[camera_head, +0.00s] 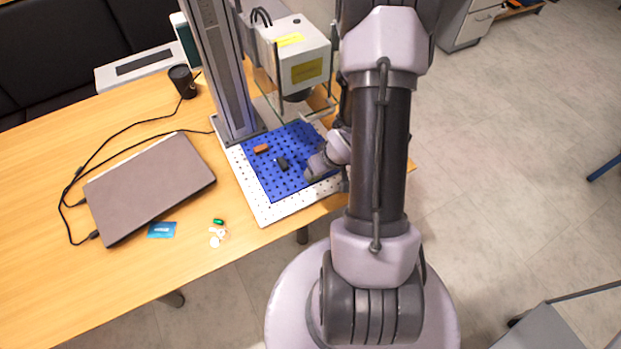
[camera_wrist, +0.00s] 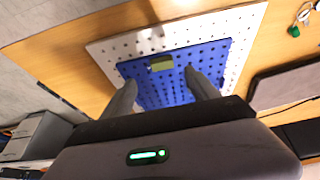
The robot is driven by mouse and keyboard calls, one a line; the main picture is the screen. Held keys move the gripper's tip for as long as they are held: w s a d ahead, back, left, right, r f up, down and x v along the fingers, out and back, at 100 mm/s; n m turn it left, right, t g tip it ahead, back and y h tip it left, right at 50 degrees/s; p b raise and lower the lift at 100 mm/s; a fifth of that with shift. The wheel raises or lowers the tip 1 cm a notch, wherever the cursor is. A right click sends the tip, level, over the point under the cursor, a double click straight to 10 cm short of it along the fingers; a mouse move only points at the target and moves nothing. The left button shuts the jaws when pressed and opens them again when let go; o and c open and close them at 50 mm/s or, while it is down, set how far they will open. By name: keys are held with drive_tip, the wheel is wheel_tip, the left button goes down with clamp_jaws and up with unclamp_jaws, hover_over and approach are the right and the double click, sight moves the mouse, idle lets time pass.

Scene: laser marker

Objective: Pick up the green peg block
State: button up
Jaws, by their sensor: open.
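The green peg block (camera_wrist: 161,62) is a small olive-green block on the blue perforated plate (camera_wrist: 212,58), near the plate's upper edge in the wrist view. My gripper (camera_wrist: 160,79) is open, with one finger on each side of the block's line. The block appears just beyond the fingertips, and I cannot tell the height gap. No contact shows. In the head view my gripper (camera_head: 316,166) is over the right part of the blue plate (camera_head: 291,185), and the green block cannot be made out there.
An orange-brown block (camera_head: 261,148) and a dark block (camera_head: 282,163) sit on the plate, left of my gripper. The laser marker's column (camera_head: 221,70) and head (camera_head: 303,60) stand behind. A laptop (camera_head: 150,185), card (camera_head: 161,230) and keys (camera_head: 218,235) lie to the left.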

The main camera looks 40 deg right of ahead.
drive_tip(key=b+x, duration=0.1)
drive_tip(key=x, duration=0.3)
drive_tip(key=b+x, duration=0.2)
drive_tip(key=x, duration=0.2)
drive_tip(key=shift+w+a+f, duration=0.15)
drive_tip(key=shift+w+f, duration=0.15)
drive_tip(key=shift+w, duration=0.05)
drive_tip(key=shift+r, duration=0.15)
drive_tip(key=c, duration=1.4)
